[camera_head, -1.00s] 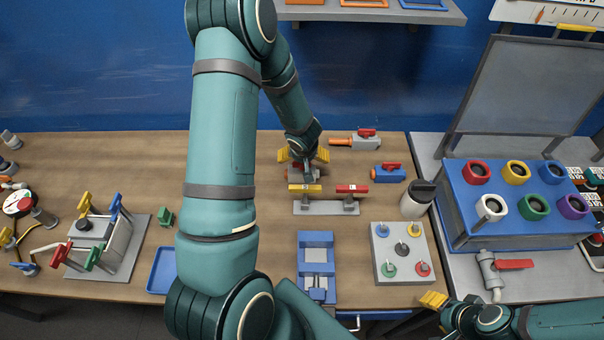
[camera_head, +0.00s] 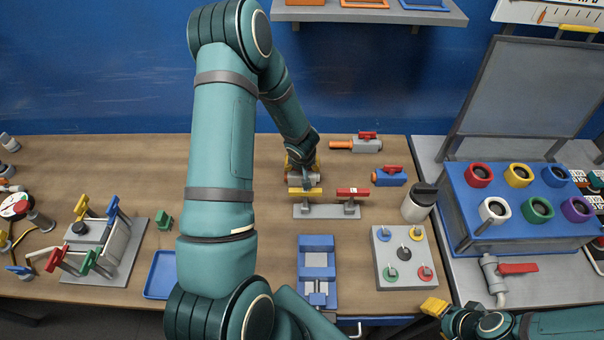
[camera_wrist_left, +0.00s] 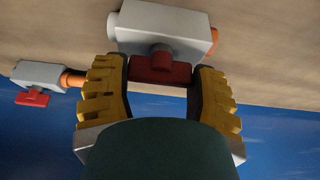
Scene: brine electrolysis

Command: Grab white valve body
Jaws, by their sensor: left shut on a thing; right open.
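The white valve body (camera_wrist_left: 165,35) fills the top middle of the left wrist view. It is a pale box with a white round end on the left, an orange part on the right and a red handle (camera_wrist_left: 160,68). My left gripper (camera_wrist_left: 160,62) is shut on it, with yellow-padded fingers on both sides of the red handle. In the head view my left gripper (camera_head: 302,168) is over the middle of the table and hides most of that valve. My right gripper (camera_head: 434,306) is open and empty at the table's front edge.
Another grey valve with an orange pipe (camera_head: 366,145) and a blue valve (camera_head: 388,177) lie to the right. A stand with yellow and red handles (camera_head: 327,209) is just in front. A dark-lidded cup (camera_head: 415,209) stands farther right.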

